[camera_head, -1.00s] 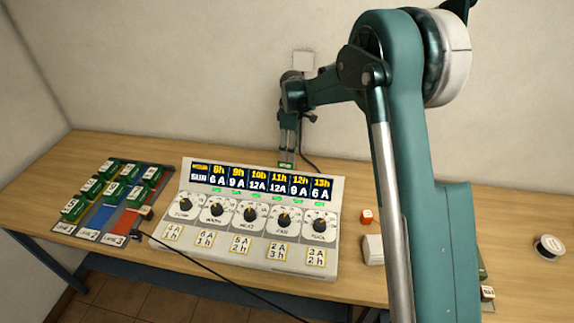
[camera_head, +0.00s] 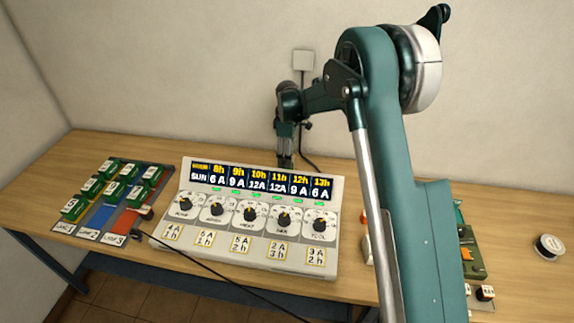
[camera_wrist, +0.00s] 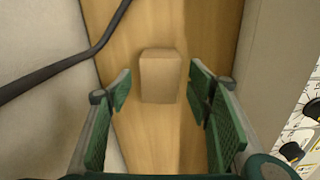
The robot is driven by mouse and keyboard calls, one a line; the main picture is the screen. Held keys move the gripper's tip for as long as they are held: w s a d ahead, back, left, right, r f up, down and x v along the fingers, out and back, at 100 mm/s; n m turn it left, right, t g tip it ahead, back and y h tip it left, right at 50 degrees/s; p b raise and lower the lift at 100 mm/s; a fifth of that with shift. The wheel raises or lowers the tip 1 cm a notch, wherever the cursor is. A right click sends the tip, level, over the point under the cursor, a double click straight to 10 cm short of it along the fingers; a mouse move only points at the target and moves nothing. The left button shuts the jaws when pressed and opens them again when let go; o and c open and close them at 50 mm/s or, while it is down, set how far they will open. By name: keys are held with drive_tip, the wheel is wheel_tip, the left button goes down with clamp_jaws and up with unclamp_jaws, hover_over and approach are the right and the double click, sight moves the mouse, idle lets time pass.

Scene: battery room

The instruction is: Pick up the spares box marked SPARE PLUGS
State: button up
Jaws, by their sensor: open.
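A plain tan box (camera_wrist: 160,78) stands on the wooden table in the wrist view, ahead of my gripper (camera_wrist: 161,88) and between its two fingers. No marking can be read on it from here, so I cannot tell whether it is the SPARE PLUGS box. My gripper is open, with green pads apart on both sides and a gap to the box. In the head view my gripper (camera_head: 285,161) points down behind the charging console (camera_head: 262,215), near the wall. The box is not visible in the head view.
A dark cable (camera_wrist: 70,62) runs along the wall beside my gripper. Green blocks (camera_head: 110,187) stand on the coloured lane tray (camera_head: 62,229) at left. At right are a green device (camera_head: 473,262) and a spool (camera_head: 549,246). My arm partly covers a white box (camera_head: 367,250).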

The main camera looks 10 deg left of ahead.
drive_tip(key=shift+f, duration=0.2)
drive_tip(key=shift+a+f, duration=0.1)
drive_tip(key=shift+f, duration=2.45)
drive_tip(key=shift+c, duration=0.5)
drive_tip(key=c, duration=0.9)
